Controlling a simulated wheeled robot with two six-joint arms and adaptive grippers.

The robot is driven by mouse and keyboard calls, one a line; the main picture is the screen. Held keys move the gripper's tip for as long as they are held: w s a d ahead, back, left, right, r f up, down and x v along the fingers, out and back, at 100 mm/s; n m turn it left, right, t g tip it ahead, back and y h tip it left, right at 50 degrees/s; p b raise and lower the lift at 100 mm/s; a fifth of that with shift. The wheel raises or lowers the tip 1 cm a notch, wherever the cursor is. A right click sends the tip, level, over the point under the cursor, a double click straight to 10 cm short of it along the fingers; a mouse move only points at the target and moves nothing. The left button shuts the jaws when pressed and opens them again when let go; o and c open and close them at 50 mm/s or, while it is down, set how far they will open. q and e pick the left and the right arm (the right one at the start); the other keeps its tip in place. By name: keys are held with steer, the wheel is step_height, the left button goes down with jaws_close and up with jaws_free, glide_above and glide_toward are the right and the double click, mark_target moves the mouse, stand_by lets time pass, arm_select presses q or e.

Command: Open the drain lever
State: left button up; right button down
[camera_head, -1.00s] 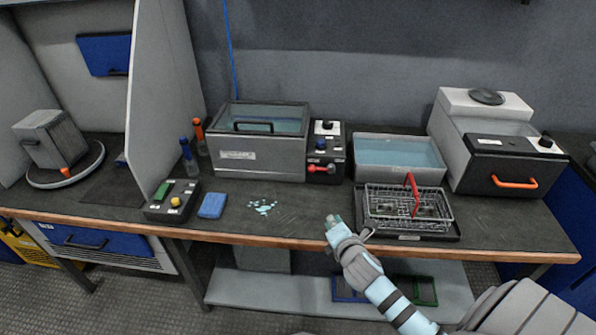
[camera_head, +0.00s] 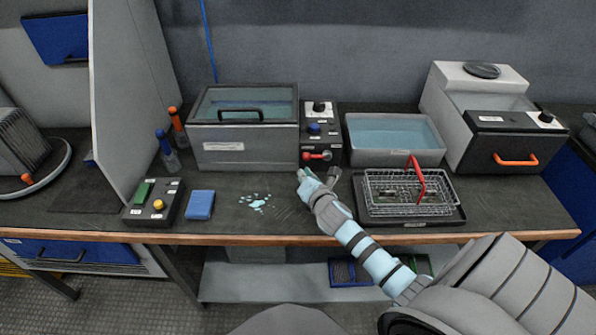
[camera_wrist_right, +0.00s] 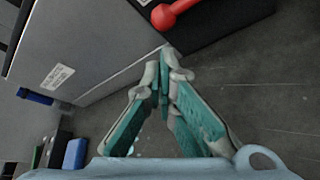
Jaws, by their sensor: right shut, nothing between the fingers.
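The drain lever, a red handle (camera_head: 316,156), sits low on the front of a black control box (camera_head: 323,133) to the right of the grey lidded tank (camera_head: 240,150). It lies about sideways. My right gripper (camera_head: 304,176) is shut and empty, just in front of and below the lever, apart from it. In the right wrist view the gripper (camera_wrist_right: 163,75) has its fingertips together, pointing at the tank's corner. The red lever (camera_wrist_right: 172,13) shows at the top edge there, beyond the fingertips and partly cut off. My left gripper is not in view.
A wire basket (camera_head: 405,195) with a red handle stands right of my right gripper. A water tray (camera_head: 394,150) is behind it. A blue sponge (camera_head: 200,204), a small water spill (camera_head: 257,203) and a button box (camera_head: 153,205) lie to the left.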

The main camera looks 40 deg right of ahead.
steer(key=b+x, duration=0.1)
steer(key=x, duration=0.3)
steer(key=shift+d+b, duration=0.1)
steer(key=shift+b, duration=0.2)
steer(key=shift+w+d+f, duration=0.15)
steer(key=shift+w, duration=0.3)
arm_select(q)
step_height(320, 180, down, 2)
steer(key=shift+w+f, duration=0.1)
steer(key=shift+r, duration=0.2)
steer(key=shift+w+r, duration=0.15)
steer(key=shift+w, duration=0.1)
arm_select(e)
steer(key=shift+r+m, duration=0.3)
